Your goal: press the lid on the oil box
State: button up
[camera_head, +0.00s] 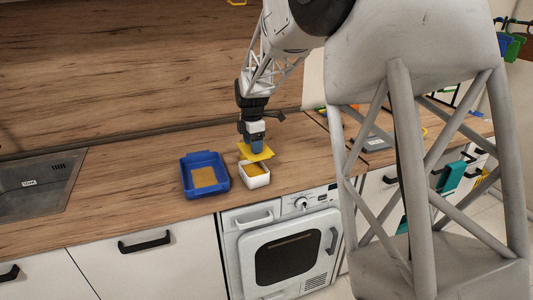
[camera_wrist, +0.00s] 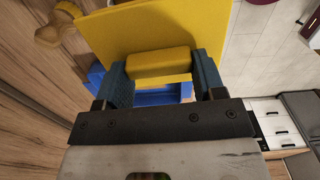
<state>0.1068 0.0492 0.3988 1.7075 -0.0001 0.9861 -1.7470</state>
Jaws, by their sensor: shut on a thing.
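My gripper (camera_head: 257,146) points down over the counter and is shut on the yellow lid (camera_head: 247,153). In the wrist view, the blue fingers of my gripper (camera_wrist: 162,66) clasp the raised block handle of the lid (camera_wrist: 200,22). The oil box (camera_head: 258,181) is a small white open box with an orange-yellow inside, near the counter's front edge. The lid is at the box's back side, looks tilted, and covers only part of its opening in the head view. Whether the lid touches the rim cannot be told. The box cannot be made out in the wrist view.
A blue tray (camera_head: 187,187) with a tan bottom stands just left of the box. A sink (camera_head: 38,185) is farther left. A white front-loading appliance (camera_head: 290,255) is below the counter. A grey item (camera_head: 375,143) lies to the right. Bare wood lies left of the tray.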

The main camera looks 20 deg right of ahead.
jog(key=shift+w+a+r, duration=0.15)
jog(key=shift+w+a, duration=0.1)
jog(key=shift+w, duration=0.05)
dwell(0.4)
jog(key=shift+f, duration=3.3)
jog(key=shift+f, duration=0.65)
dwell(1.3)
jog(key=o, duration=1.1)
jog(key=shift+r, duration=0.15)
jog(key=shift+r, duration=3.4)
